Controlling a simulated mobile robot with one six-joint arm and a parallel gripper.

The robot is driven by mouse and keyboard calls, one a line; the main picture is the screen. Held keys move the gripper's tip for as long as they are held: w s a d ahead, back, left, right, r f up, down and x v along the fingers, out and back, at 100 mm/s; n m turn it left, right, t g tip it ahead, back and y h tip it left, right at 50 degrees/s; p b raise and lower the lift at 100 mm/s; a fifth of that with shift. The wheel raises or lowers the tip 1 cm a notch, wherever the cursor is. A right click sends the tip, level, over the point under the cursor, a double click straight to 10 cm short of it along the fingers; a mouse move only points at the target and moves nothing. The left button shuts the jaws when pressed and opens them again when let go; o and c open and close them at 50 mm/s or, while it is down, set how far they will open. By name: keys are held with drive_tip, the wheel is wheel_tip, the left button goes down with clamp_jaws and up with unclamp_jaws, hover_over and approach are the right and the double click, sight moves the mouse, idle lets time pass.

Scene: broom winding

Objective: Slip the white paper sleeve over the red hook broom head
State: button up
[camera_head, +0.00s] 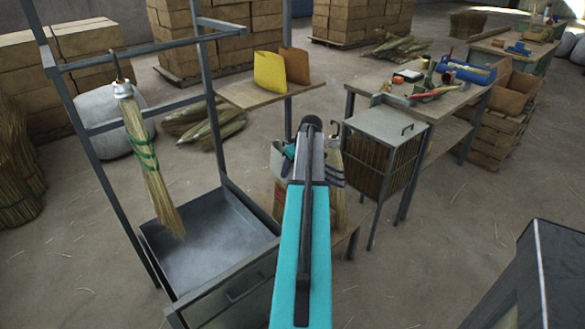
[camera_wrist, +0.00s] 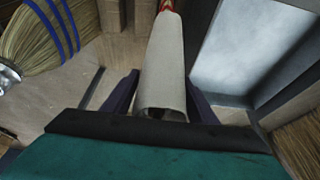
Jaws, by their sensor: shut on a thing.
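In the wrist view, my gripper (camera_wrist: 162,90) has its two dark fingers shut on the white paper sleeve (camera_wrist: 164,60), a narrow tube with its open end towards the camera. Something red (camera_wrist: 167,5) shows at the sleeve's far end; I cannot tell if it is a hook or a mark. In the head view my teal arm hides the fingers, and a white paper-like surface (camera_head: 281,160) shows just left of it. A straw broom with green bindings (camera_head: 145,160) hangs from the rack at left. No red hook is clearly visible there.
A blue-banded broom (camera_head: 338,184) is just right of my arm, also in the wrist view (camera_wrist: 40,38). A metal tray (camera_head: 205,245) lies under the rack. A shelf (camera_head: 245,95) holds yellow and brown sleeves. A slatted cabinet (camera_head: 383,150) stands to the right.

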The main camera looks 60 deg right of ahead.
wheel_tip(320, 180, down, 10)
drive_tip(key=b, duration=0.4)
idle(2.3)
drive_tip(key=shift+f+b, duration=0.2)
drive_tip(key=shift+b, duration=0.1)
drive_tip(key=shift+f+b, duration=0.95)
drive_tip(key=shift+f, duration=1.15)
